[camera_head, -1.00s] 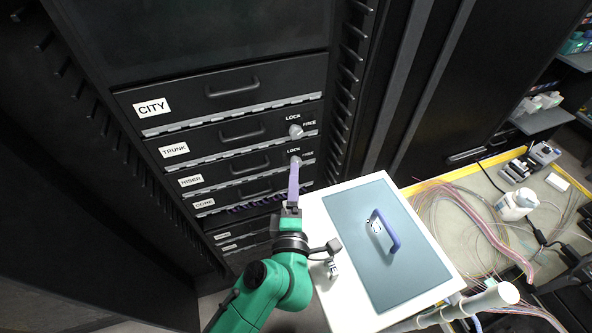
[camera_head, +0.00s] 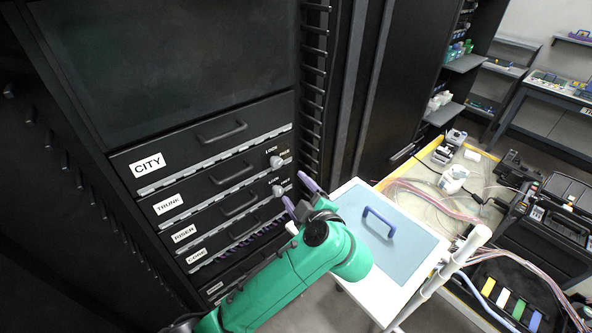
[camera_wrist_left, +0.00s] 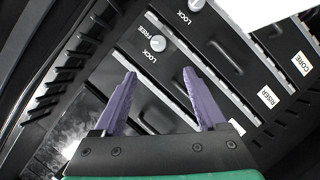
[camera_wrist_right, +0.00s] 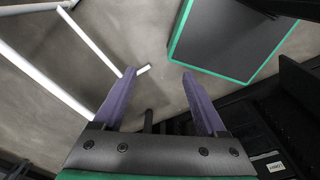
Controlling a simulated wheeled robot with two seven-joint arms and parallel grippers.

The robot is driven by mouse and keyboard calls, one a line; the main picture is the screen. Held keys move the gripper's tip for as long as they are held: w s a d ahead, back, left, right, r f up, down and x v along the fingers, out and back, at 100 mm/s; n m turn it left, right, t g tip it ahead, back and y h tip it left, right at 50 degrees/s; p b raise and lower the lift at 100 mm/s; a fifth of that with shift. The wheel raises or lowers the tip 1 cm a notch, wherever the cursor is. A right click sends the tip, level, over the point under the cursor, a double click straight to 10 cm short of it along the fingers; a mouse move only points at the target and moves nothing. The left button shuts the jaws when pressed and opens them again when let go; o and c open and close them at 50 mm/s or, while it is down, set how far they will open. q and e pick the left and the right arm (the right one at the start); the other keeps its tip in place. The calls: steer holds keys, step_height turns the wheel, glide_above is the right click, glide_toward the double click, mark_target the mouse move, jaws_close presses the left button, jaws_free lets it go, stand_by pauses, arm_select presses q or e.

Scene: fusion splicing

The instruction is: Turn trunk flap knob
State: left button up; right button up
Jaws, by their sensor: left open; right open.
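The trunk flap knob (camera_head: 276,162) is a small light-grey knob between LOCK and FREE, at the right end of the TRUNK drawer front (camera_head: 168,204). A similar riser knob (camera_head: 277,190) sits just below it. My left gripper (camera_head: 298,194) is open and empty, its purple fingers near the cabinet's right edge, right of the riser knob. In the left wrist view the trunk knob (camera_wrist_left: 158,43) shows beyond the gap between the open fingertips (camera_wrist_left: 160,73), apart from them. My right gripper (camera_wrist_right: 158,73) is open and empty, away from the cabinet fronts, and out of the head view.
A white cart (camera_head: 344,190) with a blue-grey panel and a blue handle (camera_head: 379,222) stands right of my left gripper. A black slotted rail (camera_head: 313,100) borders the drawers on the right. A cluttered workbench (camera_head: 415,172) lies farther right.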

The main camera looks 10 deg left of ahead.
arm_select(q)
steer(key=p, duration=0.2)
glide_toward(278, 164)
steer(key=p+x, duration=0.1)
steer(key=x, duration=0.7)
steer(key=shift+s+a+r+p, duration=0.1)
steer(key=shift+a+r+p, duration=0.05)
steer(key=shift+p, duration=0.2)
steer(key=shift+w+f, duration=0.25)
steer(key=shift+w, duration=0.15)
steer(key=shift+c, duration=0.3)
arm_select(e)
steer(key=r, duration=0.1)
steer(key=w+r, duration=0.1)
steer(key=r, duration=0.1)
steer(key=shift+w+d+r, duration=0.25)
steer(key=shift+r, duration=0.05)
arm_select(q)
jaws_close()
arm_select(e)
steer(key=shift+a, duration=0.1)
